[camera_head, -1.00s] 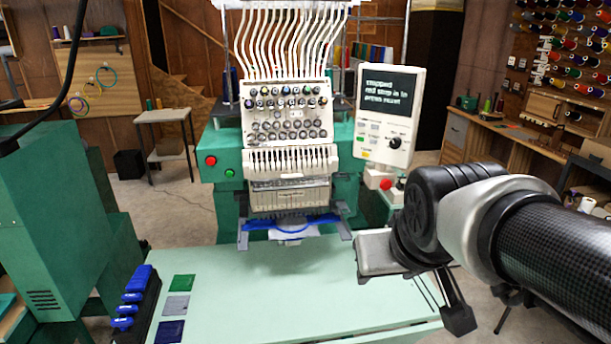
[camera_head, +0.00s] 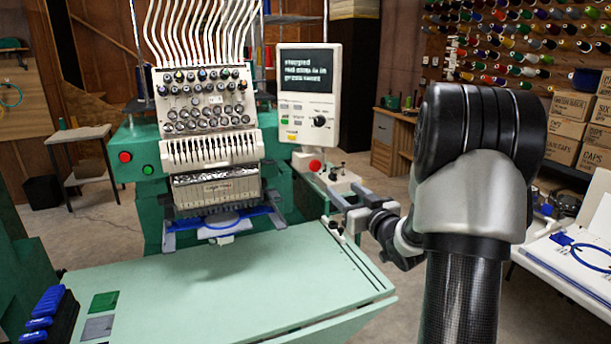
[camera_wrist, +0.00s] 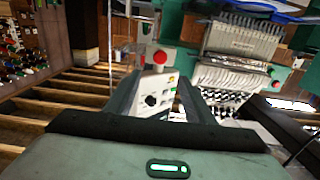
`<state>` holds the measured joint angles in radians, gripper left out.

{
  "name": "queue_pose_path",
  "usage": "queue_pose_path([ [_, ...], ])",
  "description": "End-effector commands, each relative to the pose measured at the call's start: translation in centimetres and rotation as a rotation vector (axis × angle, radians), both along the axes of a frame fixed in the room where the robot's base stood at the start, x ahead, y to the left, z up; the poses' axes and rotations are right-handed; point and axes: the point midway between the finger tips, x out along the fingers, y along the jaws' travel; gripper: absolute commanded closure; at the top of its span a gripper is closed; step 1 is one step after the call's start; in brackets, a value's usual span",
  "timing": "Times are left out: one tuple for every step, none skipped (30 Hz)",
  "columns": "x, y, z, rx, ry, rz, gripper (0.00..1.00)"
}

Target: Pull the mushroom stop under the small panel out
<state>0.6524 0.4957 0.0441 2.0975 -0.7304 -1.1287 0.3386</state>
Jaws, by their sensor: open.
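The red mushroom stop (camera_head: 315,165) sits on a pale box under the small panel (camera_head: 308,95), to the right of the embroidery machine. My gripper (camera_head: 343,205) is open and empty, a little below and to the right of the stop, not touching it. In the wrist view, which looks upside down, the red stop (camera_wrist: 160,57) shows beyond and between the two fingers (camera_wrist: 158,98). The panel (camera_wrist: 153,92) with its black knob lies between the fingers in that picture. I cannot tell the exact gap to the stop.
Another red button (camera_head: 125,156) and a green button (camera_head: 148,170) are on the machine's left. The pale green table (camera_head: 230,280) extends in front of the machine. A small stand with black knobs (camera_head: 335,172) is close to my gripper. A blue hoop (camera_head: 222,220) hangs under the machine head.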

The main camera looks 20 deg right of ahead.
Motion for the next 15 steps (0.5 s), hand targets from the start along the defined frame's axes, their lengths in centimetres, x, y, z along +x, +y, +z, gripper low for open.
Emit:
queue_pose_path([
  [0.4, 0.1, 0.0, 0.002, -0.003, 0.003, 0.51],
  [0.7, 0.1, 0.1, 0.001, -0.004, 0.004, 0.51],
  [1.2, 0.2, 0.1, 0.000, -0.003, 0.004, 0.51],
  [1.7, 0.2, 0.2, 0.001, -0.004, 0.004, 0.51],
  [2.2, 0.2, 0.2, 0.001, -0.004, 0.004, 0.51],
  [3.0, 0.3, 0.1, 0.002, -0.003, 0.004, 0.51],
  [3.6, 0.3, 0.2, 0.001, -0.003, 0.004, 0.51],
  [4.3, 0.3, 0.2, 0.000, -0.004, 0.005, 0.51],
  [5.2, 0.3, 0.1, 0.001, -0.002, 0.004, 0.51],
  [5.8, 0.4, 0.2, 0.001, -0.003, 0.003, 0.51],
  [6.5, 0.4, 0.1, 0.001, -0.003, 0.003, 0.51],
  [7.4, 0.4, 0.1, 0.000, -0.003, 0.003, 0.51],
  [8.0, 0.4, 0.1, 0.001, -0.003, 0.004, 0.51],
  [8.7, 0.5, 0.1, 0.001, -0.002, 0.003, 0.51],
  [9.6, 0.5, 0.2, 0.000, -0.003, 0.003, 0.51],
])
